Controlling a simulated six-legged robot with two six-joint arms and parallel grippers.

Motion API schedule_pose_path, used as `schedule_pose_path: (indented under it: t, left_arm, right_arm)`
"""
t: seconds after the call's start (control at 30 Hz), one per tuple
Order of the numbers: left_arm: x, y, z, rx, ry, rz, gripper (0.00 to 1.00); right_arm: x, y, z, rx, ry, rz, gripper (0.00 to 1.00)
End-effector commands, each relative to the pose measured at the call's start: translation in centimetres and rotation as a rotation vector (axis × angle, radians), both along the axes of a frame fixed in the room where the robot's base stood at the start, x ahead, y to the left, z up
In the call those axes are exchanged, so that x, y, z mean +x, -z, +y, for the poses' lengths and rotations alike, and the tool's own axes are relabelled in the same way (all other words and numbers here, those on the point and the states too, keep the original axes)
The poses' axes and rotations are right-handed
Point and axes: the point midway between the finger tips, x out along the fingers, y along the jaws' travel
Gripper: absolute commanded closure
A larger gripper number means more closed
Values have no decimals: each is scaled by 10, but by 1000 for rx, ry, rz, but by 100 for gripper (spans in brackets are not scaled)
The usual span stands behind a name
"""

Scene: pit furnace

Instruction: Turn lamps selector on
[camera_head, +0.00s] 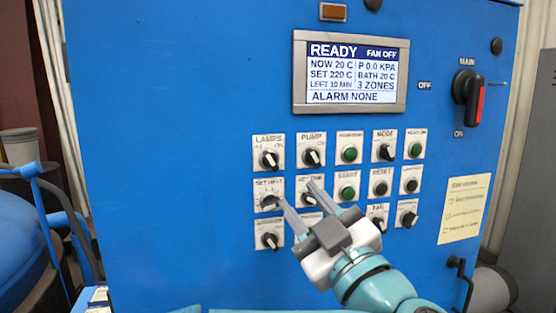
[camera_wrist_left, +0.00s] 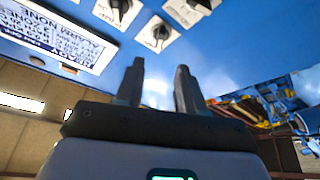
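The lamps selector (camera_head: 269,159) is a black knob on a white plate labelled LAMPS, at the top left of the control grid on the blue panel. It sits slanted; its exact setting is too small to read. In the left wrist view the corner knob (camera_wrist_left: 160,33) appears to be this selector, beyond the fingertips. My left gripper (camera_head: 298,191) is open and empty, its two grey fingers apart. In the head view its tips overlap the second row, below the lamps and pump selectors. The fingers also show in the left wrist view (camera_wrist_left: 160,68). My right gripper is in neither view.
The pump selector (camera_head: 312,157) is just right of lamps, and another knob (camera_head: 270,202) is just below. A display (camera_head: 350,72) reading READY is above. A main switch (camera_head: 467,88) is at the right. The panel left of the grid is bare.

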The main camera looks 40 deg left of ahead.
Motion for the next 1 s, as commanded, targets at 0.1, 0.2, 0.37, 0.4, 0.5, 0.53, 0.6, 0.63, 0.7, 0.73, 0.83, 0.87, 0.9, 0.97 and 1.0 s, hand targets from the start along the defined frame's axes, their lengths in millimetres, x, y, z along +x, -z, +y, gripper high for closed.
schedule_pose_path:
  t: [0.1, 0.2, 0.37, 0.4, 0.5, 0.53, 0.6, 0.63, 0.7, 0.73, 0.83, 0.87, 0.9, 0.97, 1.0]
  left_arm:
    - [13, -14, 26, -1, -4, -1, 62]
    - [23, -21, 45, -1, -5, 0, 62]
    - [38, -30, 68, 0, -1, -1, 62]
    - [41, -31, 72, 1, 0, -1, 62]
    - [46, -33, 79, 1, 1, -1, 62]
    - [47, -34, 80, 1, 1, -1, 62]
    - [49, -34, 82, 2, 2, -1, 62]
    - [49, -34, 82, 1, 3, -1, 62]
    - [50, -34, 82, 2, 4, -1, 62]
    - [50, -34, 82, 2, 4, -1, 62]
    - [50, -33, 82, 2, 4, -1, 62]
    - [50, -33, 82, 2, 4, -1, 62]
    - [50, -33, 82, 2, 4, -1, 75]
    - [50, -33, 82, 2, 4, -1, 94]
    - [50, -33, 82, 2, 4, -1, 100]
  right_arm:
    - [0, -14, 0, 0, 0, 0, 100]
    - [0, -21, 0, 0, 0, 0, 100]
    - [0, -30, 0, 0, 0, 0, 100]
    - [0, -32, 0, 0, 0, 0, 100]
    - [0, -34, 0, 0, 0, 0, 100]
    - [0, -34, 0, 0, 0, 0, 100]
    - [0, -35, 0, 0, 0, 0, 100]
    - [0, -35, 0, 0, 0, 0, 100]
    - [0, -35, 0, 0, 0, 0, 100]
    - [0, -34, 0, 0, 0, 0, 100]
    - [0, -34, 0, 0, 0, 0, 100]
    - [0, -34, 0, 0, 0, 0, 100]
    - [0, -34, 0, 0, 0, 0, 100]
    - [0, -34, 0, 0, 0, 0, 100]
    - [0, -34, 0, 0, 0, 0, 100]
